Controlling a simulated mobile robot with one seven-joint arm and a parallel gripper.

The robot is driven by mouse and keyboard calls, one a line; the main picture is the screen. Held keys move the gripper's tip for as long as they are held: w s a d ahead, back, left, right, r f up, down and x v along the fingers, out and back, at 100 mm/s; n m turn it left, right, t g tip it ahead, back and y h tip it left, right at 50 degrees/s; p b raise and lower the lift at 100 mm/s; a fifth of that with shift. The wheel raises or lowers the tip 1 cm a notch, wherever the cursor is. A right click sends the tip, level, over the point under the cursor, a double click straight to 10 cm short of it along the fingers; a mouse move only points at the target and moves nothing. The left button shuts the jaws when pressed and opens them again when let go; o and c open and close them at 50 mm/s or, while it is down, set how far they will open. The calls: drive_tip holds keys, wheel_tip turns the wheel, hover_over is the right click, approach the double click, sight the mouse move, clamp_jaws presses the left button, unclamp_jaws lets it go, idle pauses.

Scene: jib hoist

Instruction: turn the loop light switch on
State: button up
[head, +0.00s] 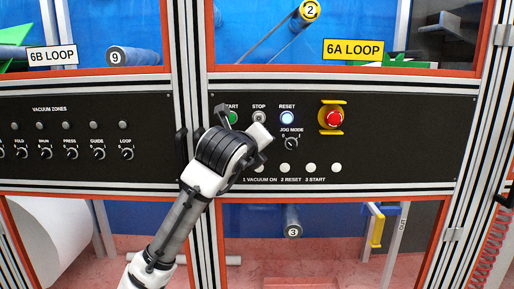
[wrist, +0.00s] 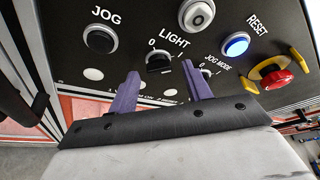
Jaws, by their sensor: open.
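The light switch is a black rotary knob (wrist: 159,62) under the LIGHT label, with 0 at its left and 1 at its right in the wrist view. Which mark it points to is hard to tell. My gripper (wrist: 160,74) is open, its two purple fingers spread left and right of the knob, near the panel. Whether the fingers touch the knob cannot be told. In the head view my gripper hides the light switch.
The JOG button (wrist: 100,39) is left of the switch and the JOG MODE knob (head: 291,143) to its right. The lit RESET button (head: 287,118) and red emergency stop (head: 334,118) are further right. A row of vacuum zone switches (head: 66,153) is on the left panel.

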drive_tip(key=b+v, duration=0.3)
drive_tip(key=v, duration=1)
drive_tip(key=shift+s, duration=0.4)
drive_tip(key=shift+a+r, duration=0.15)
